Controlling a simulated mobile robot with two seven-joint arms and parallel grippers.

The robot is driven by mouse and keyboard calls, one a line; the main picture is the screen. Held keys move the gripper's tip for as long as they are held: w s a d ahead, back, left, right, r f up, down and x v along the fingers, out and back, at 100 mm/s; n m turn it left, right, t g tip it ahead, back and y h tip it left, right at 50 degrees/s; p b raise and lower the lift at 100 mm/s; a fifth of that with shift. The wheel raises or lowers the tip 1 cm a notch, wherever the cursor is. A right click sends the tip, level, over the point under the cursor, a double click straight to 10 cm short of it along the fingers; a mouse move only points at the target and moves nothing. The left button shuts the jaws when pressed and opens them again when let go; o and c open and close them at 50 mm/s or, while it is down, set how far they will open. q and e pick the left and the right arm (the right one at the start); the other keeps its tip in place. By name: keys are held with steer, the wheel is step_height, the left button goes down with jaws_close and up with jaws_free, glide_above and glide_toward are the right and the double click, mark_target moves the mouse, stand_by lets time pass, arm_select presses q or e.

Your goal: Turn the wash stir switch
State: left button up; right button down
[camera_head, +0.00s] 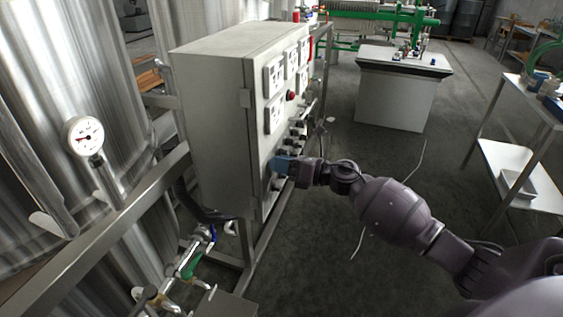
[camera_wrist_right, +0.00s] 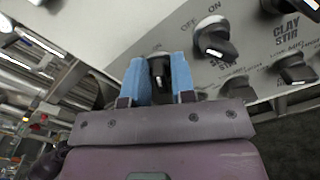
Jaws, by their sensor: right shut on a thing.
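A grey control cabinet (camera_head: 215,125) stands left of centre in the head view, with a row of black switches down its front panel. My right gripper (camera_head: 283,165) reaches the panel's lower near end. In the right wrist view its blue fingers (camera_wrist_right: 158,80) are on either side of a black switch knob (camera_wrist_right: 159,68) and shut on it. The label of this knob is hidden, so I cannot read whether it is the wash stir switch. A neighbouring black switch (camera_wrist_right: 215,43) has OFF and ON printed above it. My left gripper is out of view.
Another switch (camera_wrist_right: 296,70) sits by the words CLAY STIR. A pressure gauge (camera_head: 86,136) and steel tanks stand left of the cabinet. Valves (camera_head: 190,262) sit low in front. A white-topped bench (camera_head: 405,62) and a table (camera_head: 528,108) are at right; open floor lies between.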

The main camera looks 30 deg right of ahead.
stand_by(0.4)
steer(key=c, duration=1.2)
jaws_free()
steer(key=shift+s+d, duration=0.1)
steer(key=v, duration=1)
steer(key=shift+s+d, duration=0.2)
steer(key=shift+s, duration=0.05)
steer(key=shift+m, duration=0.4)
